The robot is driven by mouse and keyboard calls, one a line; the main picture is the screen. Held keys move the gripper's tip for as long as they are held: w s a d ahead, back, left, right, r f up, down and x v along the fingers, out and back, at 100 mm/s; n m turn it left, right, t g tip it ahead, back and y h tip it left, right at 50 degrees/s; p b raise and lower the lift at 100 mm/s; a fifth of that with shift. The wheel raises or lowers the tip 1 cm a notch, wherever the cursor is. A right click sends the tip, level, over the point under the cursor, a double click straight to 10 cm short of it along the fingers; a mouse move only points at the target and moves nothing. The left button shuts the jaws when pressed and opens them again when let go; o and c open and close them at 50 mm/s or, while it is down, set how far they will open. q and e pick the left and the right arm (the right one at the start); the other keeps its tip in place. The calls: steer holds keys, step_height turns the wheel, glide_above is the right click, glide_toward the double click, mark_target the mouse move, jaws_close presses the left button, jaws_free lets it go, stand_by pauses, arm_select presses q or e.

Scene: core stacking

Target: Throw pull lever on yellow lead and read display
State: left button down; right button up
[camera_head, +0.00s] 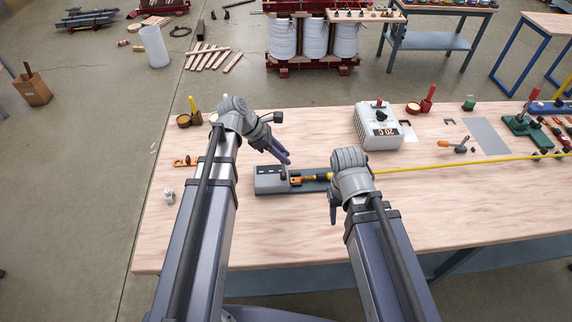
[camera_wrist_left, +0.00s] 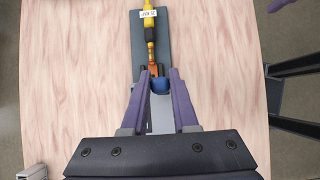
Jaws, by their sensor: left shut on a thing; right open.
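The pull tester (camera_head: 268,183) is a grey block with small dark windows on top and a dark base plate (camera_wrist_left: 140,48). My left gripper (camera_head: 286,160) is shut on the pull lever, whose blue end (camera_wrist_left: 160,85) shows between the fingertips. My right gripper (camera_head: 333,212) is open and empty above the table, just right of the tester. Its fingertips are partly hidden. No reading is legible on the tester.
A light grey box with a lit display (camera_head: 385,131) stands behind, to the right. Pots with tools (camera_head: 190,117) stand at the table's back left. An orange part (camera_head: 184,162) and a small metal piece (camera_head: 169,195) lie left. The wooden tabletop (camera_head: 480,205) is clear at front right.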

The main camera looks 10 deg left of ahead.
arm_select(q)
steer(key=shift+a, duration=0.1)
steer(key=shift+s+a+f, duration=0.15)
steer(key=shift+s+a, duration=0.05)
steer(key=shift+a, duration=0.5)
steer(key=shift+s+a+f, duration=0.1)
steer(key=shift+s+a, duration=0.1)
steer(key=shift+a, duration=0.55)
steer(key=shift+s+a+f+b, duration=0.2)
steer(key=shift+a+f+b, duration=0.15)
steer(key=shift+a, duration=0.25)
steer(key=shift+s+a+f+b, duration=0.15)
steer(key=shift+a+f+b, duration=0.1)
steer(key=shift+a+b, duration=0.3)
steer(key=shift+s+a+f+b, duration=0.2)
steer(key=shift+a+f+b, duration=0.3)
steer(key=shift+a, duration=0.1)
steer(key=shift+s+a+f+b, duration=0.15)
steer(key=shift+a+f+b, duration=0.2)
steer(key=shift+a+f, duration=0.15)
